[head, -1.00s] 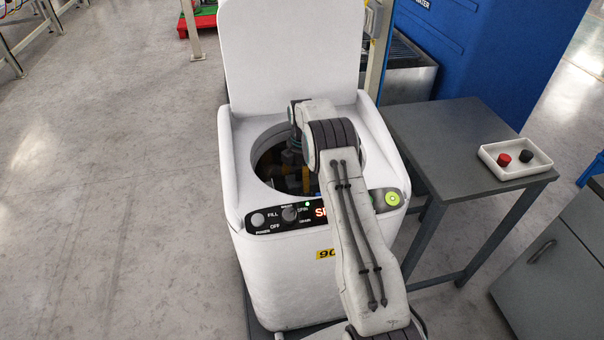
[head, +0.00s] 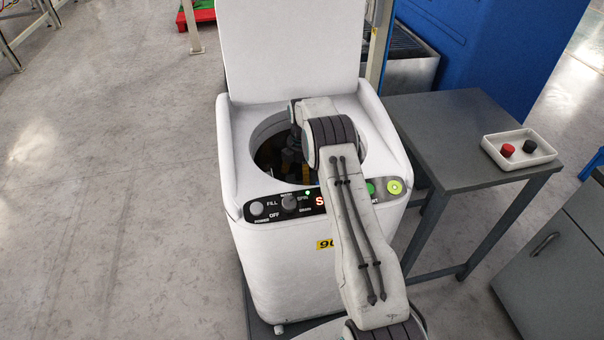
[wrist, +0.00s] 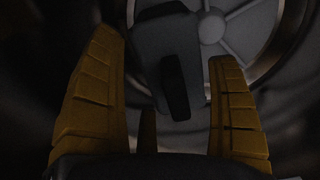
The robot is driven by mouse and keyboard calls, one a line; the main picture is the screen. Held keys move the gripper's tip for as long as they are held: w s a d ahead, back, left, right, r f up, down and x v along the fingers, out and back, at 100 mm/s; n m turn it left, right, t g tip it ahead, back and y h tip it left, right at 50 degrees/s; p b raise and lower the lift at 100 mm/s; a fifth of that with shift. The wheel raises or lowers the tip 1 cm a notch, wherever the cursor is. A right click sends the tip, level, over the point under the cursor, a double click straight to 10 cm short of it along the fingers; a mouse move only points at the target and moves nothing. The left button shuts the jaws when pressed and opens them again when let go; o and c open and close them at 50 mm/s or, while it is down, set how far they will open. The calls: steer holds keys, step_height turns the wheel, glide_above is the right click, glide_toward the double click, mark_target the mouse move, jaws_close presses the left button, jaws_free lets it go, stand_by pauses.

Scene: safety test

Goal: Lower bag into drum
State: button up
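The drum (head: 268,178) is the dark round opening in the top of a white washing machine (head: 285,275); its lid (head: 290,50) stands open. My gripper (wrist: 166,50) reaches down inside the drum, with its yellow fingers spread apart. A dark grey bag-like object (wrist: 160,48) with a black oval patch shows between and beyond the fingertips. A gap shows at the left finger; the right finger is close, and I cannot tell if it touches. Behind it is the ribbed round drum bottom (wrist: 245,22). In the head view my arm and the rim hide the object.
The control panel (head: 290,204) has a green light by SPIN and lit red characters, partly hidden by my arm. A grey table (head: 440,125) at right holds a white tray (head: 520,163) with a red and a black knob-like piece. A grey cabinet (head: 560,260) stands front right. Floor at left is clear.

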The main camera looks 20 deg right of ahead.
steer(key=o, duration=0.3)
step_height(320, 180, up, 12)
steer(key=shift+s+r, duration=0.1)
stand_by(0.7)
stand_by(0.4)
